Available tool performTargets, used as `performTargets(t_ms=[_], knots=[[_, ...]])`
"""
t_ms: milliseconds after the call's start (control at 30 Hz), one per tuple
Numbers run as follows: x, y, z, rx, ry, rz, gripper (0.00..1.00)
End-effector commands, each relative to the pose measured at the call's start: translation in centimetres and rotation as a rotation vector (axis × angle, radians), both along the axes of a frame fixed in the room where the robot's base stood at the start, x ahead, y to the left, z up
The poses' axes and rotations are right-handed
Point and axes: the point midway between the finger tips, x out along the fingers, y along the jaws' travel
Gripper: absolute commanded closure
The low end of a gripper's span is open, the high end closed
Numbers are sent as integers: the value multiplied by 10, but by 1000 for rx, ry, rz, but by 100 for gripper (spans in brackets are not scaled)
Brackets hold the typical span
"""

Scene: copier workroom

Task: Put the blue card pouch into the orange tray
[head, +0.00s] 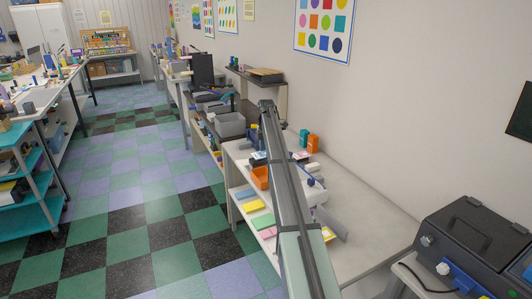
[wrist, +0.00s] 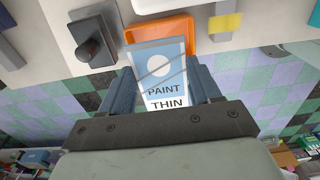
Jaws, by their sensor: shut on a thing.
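The blue card pouch (wrist: 158,68) is a flat, light blue packet with a white disc and the printed words "PAINT" and "THIN". My gripper (wrist: 163,80) is shut on it, with dark blue-grey fingers on both sides. In the wrist view the pouch's far end overlaps the orange tray (wrist: 172,27), hiding part of it; I cannot tell the height between them. The orange tray also shows in the head view (head: 261,178) on the pale bench, just left of my arm. My gripper and the pouch are not clearly visible in the head view.
In the wrist view a dark knobbed device (wrist: 92,42) stands left of the tray, and a yellow-and-grey item (wrist: 225,22) lies to its right. In the head view, orange containers (head: 308,141) stand behind my arm. The bench (head: 365,225) is clear on the right.

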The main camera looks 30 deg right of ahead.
Motion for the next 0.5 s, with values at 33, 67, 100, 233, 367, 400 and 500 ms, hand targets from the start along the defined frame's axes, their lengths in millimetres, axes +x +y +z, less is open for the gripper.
performTargets(t_ms=[33,67,100,233,367,400,500], knots=[[0,0,0,0,0,0,71],[0,0,0,0,0,0,71],[0,0,0,0,0,0,71],[1,-8,5,0,-1,-1,71],[1,-18,13,0,-1,0,71],[0,-18,12,0,0,1,71],[0,-18,9,0,0,1,71]])
